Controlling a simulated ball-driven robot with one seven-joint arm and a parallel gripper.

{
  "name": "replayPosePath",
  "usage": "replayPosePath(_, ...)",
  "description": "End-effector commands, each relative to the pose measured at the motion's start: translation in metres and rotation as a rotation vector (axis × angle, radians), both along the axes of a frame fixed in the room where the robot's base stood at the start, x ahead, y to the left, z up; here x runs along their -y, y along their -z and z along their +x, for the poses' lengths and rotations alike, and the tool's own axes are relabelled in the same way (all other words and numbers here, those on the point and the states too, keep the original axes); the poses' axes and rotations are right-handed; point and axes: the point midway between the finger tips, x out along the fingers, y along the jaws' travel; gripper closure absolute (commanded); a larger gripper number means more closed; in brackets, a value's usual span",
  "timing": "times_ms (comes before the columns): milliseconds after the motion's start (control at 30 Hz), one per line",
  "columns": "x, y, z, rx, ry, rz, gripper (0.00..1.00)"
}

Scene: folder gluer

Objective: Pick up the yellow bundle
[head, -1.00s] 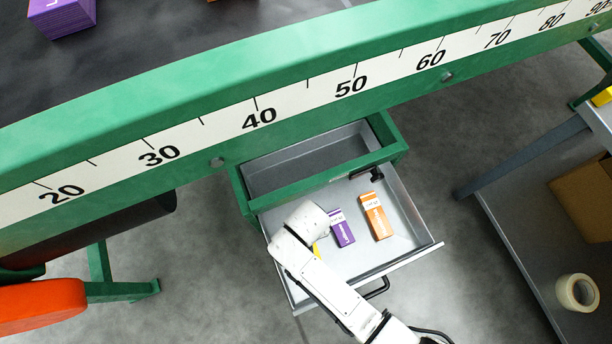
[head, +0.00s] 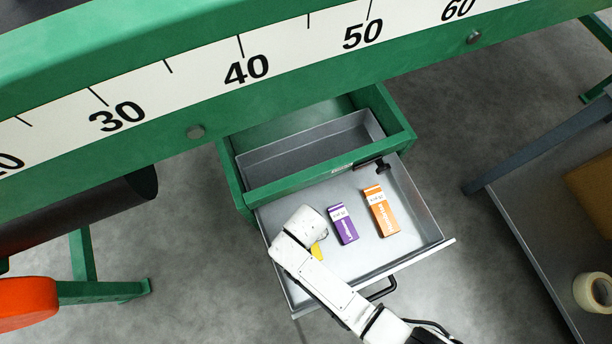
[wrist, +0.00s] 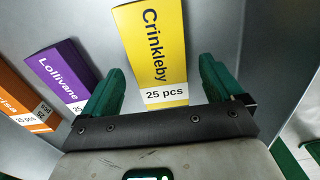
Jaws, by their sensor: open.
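The yellow bundle (wrist: 150,50), labelled "Crinkleby 25 pcs", lies in the open drawer (head: 415,240). In the wrist view it is large and its near end lies between the fingers of my gripper (wrist: 160,88). My gripper is open, with a green finger to each side of the bundle's near end. I cannot tell how far above the bundle the fingers are. In the head view my arm covers most of the yellow bundle (head: 317,251), and only small yellow parts show. The fingers are hidden there.
A purple bundle (head: 343,224) and an orange bundle (head: 381,211) lie in the drawer to the right of my arm. The drawer has raised metal walls and a front handle (head: 382,290). The green machine beam (head: 200,90) runs above its back. A tape roll (head: 594,291) sits on a shelf at right.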

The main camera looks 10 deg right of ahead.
Motion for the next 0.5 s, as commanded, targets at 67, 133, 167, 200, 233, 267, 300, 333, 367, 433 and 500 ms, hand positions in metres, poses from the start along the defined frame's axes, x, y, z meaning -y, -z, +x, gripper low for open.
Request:
replayPosePath(67, -0.0003, 0.0103, 0.0004, 0.001, 0.000, 0.000, 0.06)
replayPosePath(133, -0.0003, 0.0111, 0.0003, 0.000, 0.000, 0.000, 0.06)
replayPosePath(167, -0.0003, 0.0108, 0.0003, 0.000, 0.000, 0.000, 0.06)
replayPosePath(200, -0.0002, 0.0101, 0.0003, 0.000, 0.000, 0.000, 0.06)
replayPosePath(233, -0.0002, 0.0098, 0.0003, 0.000, 0.000, 0.000, 0.06)
replayPosePath(267, -0.0001, 0.0098, 0.0002, 0.000, 0.000, 0.000, 0.06)
replayPosePath(300, -0.0001, 0.0098, 0.0002, 0.000, 0.000, 0.000, 0.06)
replayPosePath(333, -0.0001, 0.0098, 0.0002, 0.000, 0.000, 0.000, 0.08)
replayPosePath(367, -0.0001, 0.0098, 0.0002, 0.000, 0.000, 0.000, 0.11)
replayPosePath(433, -0.0001, 0.0097, 0.0002, 0.000, 0.000, 0.000, 0.18)
replayPosePath(500, 0.0000, 0.0098, 0.0001, 0.000, 0.000, 0.000, 0.25)
